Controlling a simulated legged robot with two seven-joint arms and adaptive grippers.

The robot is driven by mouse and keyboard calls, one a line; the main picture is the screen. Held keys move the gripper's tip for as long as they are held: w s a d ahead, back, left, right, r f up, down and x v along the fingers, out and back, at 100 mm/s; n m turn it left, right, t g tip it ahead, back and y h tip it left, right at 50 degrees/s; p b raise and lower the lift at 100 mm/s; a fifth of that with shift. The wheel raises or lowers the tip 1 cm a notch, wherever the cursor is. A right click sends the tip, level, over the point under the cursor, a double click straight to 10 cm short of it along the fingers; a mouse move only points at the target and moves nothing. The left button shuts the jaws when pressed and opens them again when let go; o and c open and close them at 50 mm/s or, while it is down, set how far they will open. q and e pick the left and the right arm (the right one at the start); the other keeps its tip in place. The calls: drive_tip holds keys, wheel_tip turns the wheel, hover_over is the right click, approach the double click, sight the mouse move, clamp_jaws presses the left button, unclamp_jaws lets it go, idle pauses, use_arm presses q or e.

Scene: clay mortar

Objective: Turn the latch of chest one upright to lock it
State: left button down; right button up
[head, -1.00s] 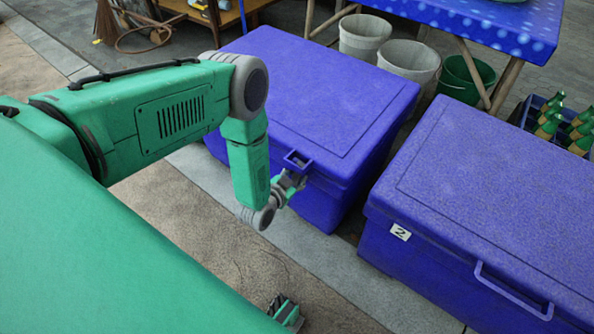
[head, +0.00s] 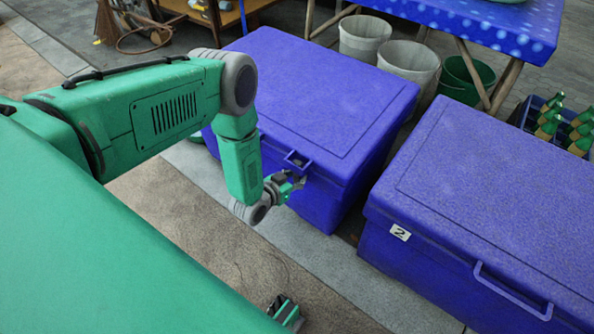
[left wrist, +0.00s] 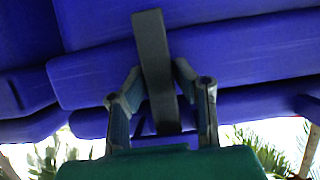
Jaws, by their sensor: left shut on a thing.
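Chest one (head: 315,95) is the blue chest at the middle of the head view, with its lid closed. Its number label is not visible. In the left wrist view, its latch (left wrist: 152,50) is a dark grey bar crossing the lid's edge, roughly square to it, leaning slightly left at the top. My left gripper (head: 293,184) is at the chest's front, just below the lid handle (head: 297,160). In the left wrist view, the left gripper (left wrist: 158,82) has a finger on each side of the latch and is shut on it. My right gripper (head: 286,311) shows only partly at the bottom.
A second blue chest (head: 490,180), labelled 2, stands to the right across a narrow gap. Behind are buckets (head: 410,62), a table with a blue cloth (head: 480,25) and a crate of green bottles (head: 550,120). The paving in front of chest one is clear.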

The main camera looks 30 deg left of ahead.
use_arm(q)
drive_tip(key=c, duration=1.3)
unclamp_jaws()
drive_tip(key=v, duration=1.2)
drive_tip(key=shift+f, duration=0.1)
drive_tip(key=s+d+r+g+p, duration=0.1)
drive_tip(key=s+r+g+p, duration=0.2)
drive_tip(key=s+r+g, duration=0.1)
drive_tip(key=s+d+r+g+p, duration=0.2)
drive_tip(key=s+r+g+p, duration=0.1)
drive_tip(key=s, duration=0.6)
drive_tip(key=s+d+r+g+y+p, duration=0.1)
drive_tip(key=s+r+g+p, duration=0.2)
drive_tip(key=s+r+g, duration=0.2)
drive_tip(key=shift+s+d+r+g, duration=0.1)
drive_tip(key=shift+s+r+g, duration=0.1)
drive_tip(key=shift+s+r, duration=0.35)
drive_tip(key=shift+s+d+r+g, duration=0.1)
drive_tip(key=shift+s+r+g, duration=0.15)
drive_tip(key=shift+r, duration=0.55)
